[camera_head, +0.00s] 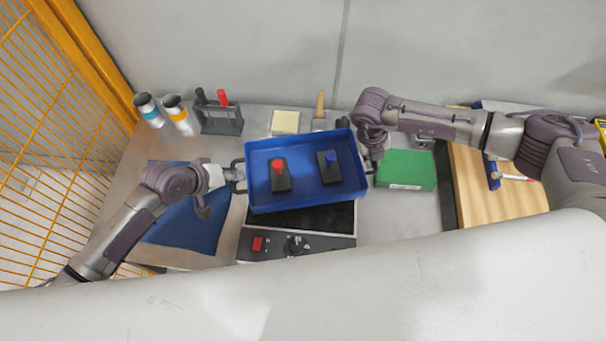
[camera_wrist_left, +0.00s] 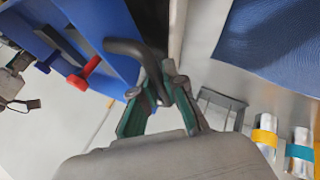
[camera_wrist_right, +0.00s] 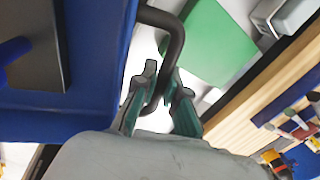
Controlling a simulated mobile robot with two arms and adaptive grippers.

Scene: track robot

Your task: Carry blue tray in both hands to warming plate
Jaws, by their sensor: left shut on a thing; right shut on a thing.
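The blue tray (camera_head: 307,197) is held over the black warming plate (camera_head: 318,218), covering its back part; the plate's front panel shows a red switch and a knob. I cannot tell whether the tray touches the plate. Inside the tray are a black block with a red knob (camera_head: 279,166) and one with a blue knob (camera_head: 328,161). My left gripper (camera_head: 237,174) is shut on the tray's left handle, a dark loop seen in the left wrist view (camera_wrist_left: 135,48). My right gripper (camera_head: 369,160) is shut on the right handle, which shows in the right wrist view (camera_wrist_right: 172,30).
A blue cloth (camera_head: 187,222) lies left of the plate. A green box (camera_head: 405,170) lies to the right, close to my right gripper. Two canisters (camera_head: 165,111), a dark rack (camera_head: 220,119) and a yellow pad (camera_head: 285,122) stand behind. A yellow mesh fence (camera_head: 50,150) borders the left.

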